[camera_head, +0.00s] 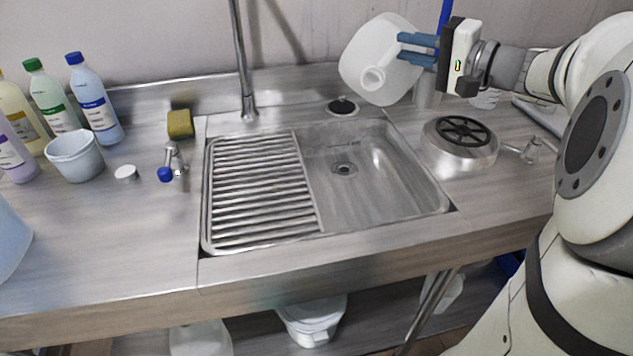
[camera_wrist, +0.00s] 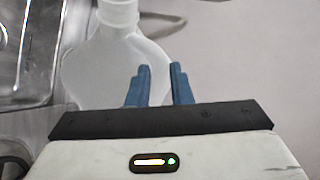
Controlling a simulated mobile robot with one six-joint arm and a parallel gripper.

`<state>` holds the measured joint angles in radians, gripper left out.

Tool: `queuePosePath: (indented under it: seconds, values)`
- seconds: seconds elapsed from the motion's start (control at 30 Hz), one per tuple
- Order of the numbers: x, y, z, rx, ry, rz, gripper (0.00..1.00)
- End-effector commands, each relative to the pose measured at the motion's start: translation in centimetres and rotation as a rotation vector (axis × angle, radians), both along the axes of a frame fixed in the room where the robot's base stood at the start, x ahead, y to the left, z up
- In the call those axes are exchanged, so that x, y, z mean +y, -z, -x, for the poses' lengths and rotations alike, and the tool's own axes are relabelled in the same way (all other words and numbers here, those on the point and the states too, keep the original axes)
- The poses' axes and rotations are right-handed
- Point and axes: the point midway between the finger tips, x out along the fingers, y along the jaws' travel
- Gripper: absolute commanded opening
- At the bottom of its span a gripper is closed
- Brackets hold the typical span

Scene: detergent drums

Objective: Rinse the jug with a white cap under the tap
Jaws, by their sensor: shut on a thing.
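A white translucent jug (camera_head: 381,50) is held in the air above the back right of the sink (camera_head: 440,205), tilted with its round neck toward the camera and down. The neck looks open; I see no cap on it. My gripper (camera_head: 403,46) is shut on the jug from the right with its blue fingers. The wrist view shows the jug (camera_wrist: 95,65) beyond the fingertips (camera_wrist: 160,72). A small white disc, perhaps a cap (camera_head: 126,172), lies on the counter left of the sink. The tall tap pipe (camera_head: 243,65) rises behind the sink; its upper end is out of view.
A small fitting with a blue knob (camera_head: 165,174) and a sponge (camera_head: 180,124) stand left of the sink. Several bottles (camera_head: 95,100) and a pale tub (camera_head: 76,157) are farther left. A round metal device (camera_head: 460,143) stands right of the sink. The basin is empty.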

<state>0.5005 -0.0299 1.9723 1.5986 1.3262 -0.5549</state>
Motion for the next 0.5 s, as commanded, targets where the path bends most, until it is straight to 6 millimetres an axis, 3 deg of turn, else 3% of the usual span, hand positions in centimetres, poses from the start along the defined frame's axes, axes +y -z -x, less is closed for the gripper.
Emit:
queuePosePath:
  seconds: [0.5]
  values:
    - [0.01,-0.61,-0.02,0.258,0.001,-0.098,0.0]
